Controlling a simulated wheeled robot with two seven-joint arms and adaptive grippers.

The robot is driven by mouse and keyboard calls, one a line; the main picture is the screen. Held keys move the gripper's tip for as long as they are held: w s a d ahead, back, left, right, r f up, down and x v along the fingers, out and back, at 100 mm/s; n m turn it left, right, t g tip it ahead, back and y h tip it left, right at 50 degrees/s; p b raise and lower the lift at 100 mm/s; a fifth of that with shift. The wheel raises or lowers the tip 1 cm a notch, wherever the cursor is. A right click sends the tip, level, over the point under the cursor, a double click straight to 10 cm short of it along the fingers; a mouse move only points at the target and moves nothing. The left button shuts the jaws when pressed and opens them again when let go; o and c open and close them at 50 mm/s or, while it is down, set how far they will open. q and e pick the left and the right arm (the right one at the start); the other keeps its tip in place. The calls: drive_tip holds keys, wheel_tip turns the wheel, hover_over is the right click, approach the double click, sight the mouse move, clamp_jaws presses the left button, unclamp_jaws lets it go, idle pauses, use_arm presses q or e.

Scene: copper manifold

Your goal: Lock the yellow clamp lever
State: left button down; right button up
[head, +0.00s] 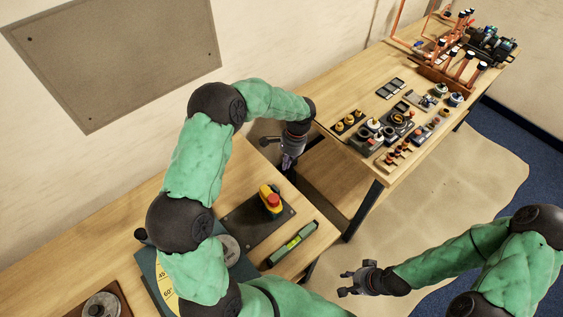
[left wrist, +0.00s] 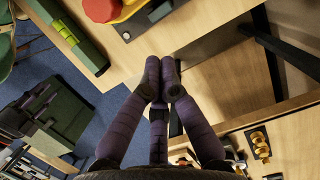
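The yellow clamp lever (head: 271,204) has a red top and stands on a dark plate (head: 252,231) on the near wooden table. In the left wrist view its yellow part (left wrist: 130,8) and red part (left wrist: 101,8) show at the top edge, cut off, so the lever's full position is hidden. My left gripper (head: 288,162) hangs pointing down beyond the plate, near the table's edge, apart from the lever. In the left wrist view its fingertips (left wrist: 160,82) meet with nothing visible between them. My right gripper (head: 350,280) has its fingers spread and is empty, low over the floor.
A green spirit level (head: 293,244) lies in front of the plate. A dial with a yellow scale (head: 163,285) and a round disc stand at the left. A second table (head: 345,125) holds knobs, switches and copper pipework (head: 460,65). A gap separates the tables.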

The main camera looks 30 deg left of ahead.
sight(270, 190)
use_arm(q)
drive_tip(key=s+f, duration=0.1)
drive_tip(key=f, duration=0.1)
drive_tip(key=s+a+f+p, duration=0.1)
drive_tip(key=f, duration=0.2)
drive_tip(key=s+a+f, duration=0.1)
drive_tip(key=s+f, duration=0.1)
drive_tip(key=f, duration=0.1)
drive_tip(key=shift+a+f, duration=0.15)
drive_tip(key=shift+a, duration=0.1)
drive_tip(key=shift+s+a+f+p, duration=0.15)
drive_tip(key=shift+s+p, duration=0.15)
drive_tip(key=shift+s, duration=0.1)
drive_tip(key=shift+s+a+f+n+b, duration=0.15)
drive_tip(key=shift+s+a+n+b, duration=0.15)
drive_tip(key=shift+n+b, duration=0.1)
drive_tip(key=shift+s+a+n, duration=0.25)
drive_tip(key=shift+s+n, duration=0.1)
drive_tip(key=shift+n, duration=0.05)
